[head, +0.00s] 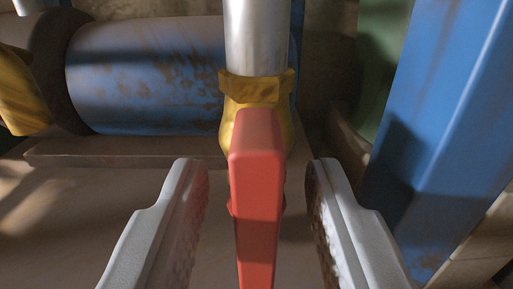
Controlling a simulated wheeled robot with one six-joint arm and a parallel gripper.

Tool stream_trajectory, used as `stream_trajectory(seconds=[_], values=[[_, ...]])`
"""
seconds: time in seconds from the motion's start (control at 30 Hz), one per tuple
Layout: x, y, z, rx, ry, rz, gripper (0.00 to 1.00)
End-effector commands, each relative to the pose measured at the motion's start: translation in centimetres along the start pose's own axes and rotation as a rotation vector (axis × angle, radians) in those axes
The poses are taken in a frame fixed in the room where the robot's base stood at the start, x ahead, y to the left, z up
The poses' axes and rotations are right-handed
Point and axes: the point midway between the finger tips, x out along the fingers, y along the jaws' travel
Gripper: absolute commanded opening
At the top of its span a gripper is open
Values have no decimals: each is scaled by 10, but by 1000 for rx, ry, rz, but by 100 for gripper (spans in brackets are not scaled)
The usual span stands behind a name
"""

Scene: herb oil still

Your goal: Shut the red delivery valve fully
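The red delivery valve shows as a red lever handle (258,190) in the lower middle of the head view. It points toward me, in front of a yellow valve body (233,128) at the bottom of a grey metal pipe (256,38). My gripper (252,185) is open. Its two grey fingers stand on either side of the red handle, with a gap on both sides and no contact visible. The near end of the handle runs out of the bottom of the view.
A rusty blue cylinder (150,75) lies behind at the left, with a yellow part (20,92) at the far left edge. A blue post (440,130) stands close on the right. A flat brownish surface (70,205) lies below.

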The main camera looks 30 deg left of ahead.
Motion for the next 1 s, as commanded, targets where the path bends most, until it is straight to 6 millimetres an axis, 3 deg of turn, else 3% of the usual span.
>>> stream_trajectory(seconds=[0.37,0.53,1.0], values=[[4,0,0,0,0,0,32],[4,0,0,0,0,0,0],[4,2,0,78,0,0,0]])
